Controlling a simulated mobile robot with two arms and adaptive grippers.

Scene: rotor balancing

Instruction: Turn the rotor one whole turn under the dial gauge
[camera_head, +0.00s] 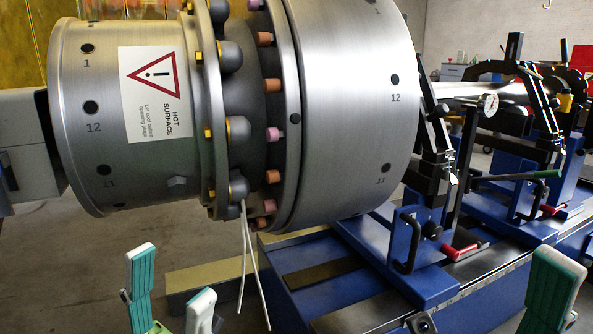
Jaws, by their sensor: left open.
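The rotor (345,110) is a large steel drum lying across the upper left and middle. It has numbered holes, a flange with bolts, and a hot-surface warning label (157,95). The dial gauge (489,104) has a small round white face and stands right of the drum, near the shaft (500,90). My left gripper (171,275) is at the lower left, below the drum and apart from it. Its teal and white fingers are spread and empty. One teal and white finger of my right gripper (553,287) shows at the lower right; its other finger is not clear.
A blue machine bed (315,268) runs under the rotor to the right. Black-and-blue bearing stands with red-handled levers (460,252) and a green-ended bar (505,177) stand right of the drum. Two thin white strips (249,265) hang below the flange. Floor shows at lower left.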

